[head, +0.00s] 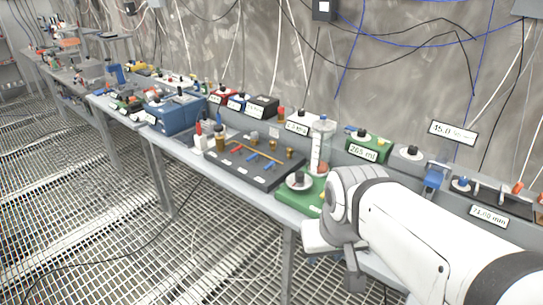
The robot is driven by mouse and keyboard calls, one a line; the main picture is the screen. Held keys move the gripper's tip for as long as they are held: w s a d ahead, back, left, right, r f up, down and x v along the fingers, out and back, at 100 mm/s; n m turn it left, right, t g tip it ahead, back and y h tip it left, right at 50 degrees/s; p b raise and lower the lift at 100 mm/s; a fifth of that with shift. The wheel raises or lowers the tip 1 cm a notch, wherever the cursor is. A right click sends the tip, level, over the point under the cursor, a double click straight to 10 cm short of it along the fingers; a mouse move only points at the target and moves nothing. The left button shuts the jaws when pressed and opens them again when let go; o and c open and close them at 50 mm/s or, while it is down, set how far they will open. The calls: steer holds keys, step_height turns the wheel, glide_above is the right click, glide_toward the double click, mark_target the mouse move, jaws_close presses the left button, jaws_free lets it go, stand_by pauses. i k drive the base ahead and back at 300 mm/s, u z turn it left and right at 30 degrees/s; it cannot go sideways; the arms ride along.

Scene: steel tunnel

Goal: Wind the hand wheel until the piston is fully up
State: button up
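A green base (290,195) stands on the bench at centre right. A pale round wheel (299,183) with a dark knob sits on it and seems to be the hand wheel. A clear upright cylinder (321,135) stands just behind, with a reddish part low down that may be the piston; its exact height is too small to read. My white arm reaches in from the right and covers the right side of the base. No contact with the wheel is visible.
A dark board (262,170) with coloured bars lies left of the green base. A green box (367,149) labelled 265 ml stands behind my arm. A blue box (178,115) and several small devices line the bench. Grated floor in front is open.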

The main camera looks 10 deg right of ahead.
mark_target(298, 181)
steer(key=u, duration=0.1)
steer(key=i, duration=1)
steer(key=u, duration=0.05)
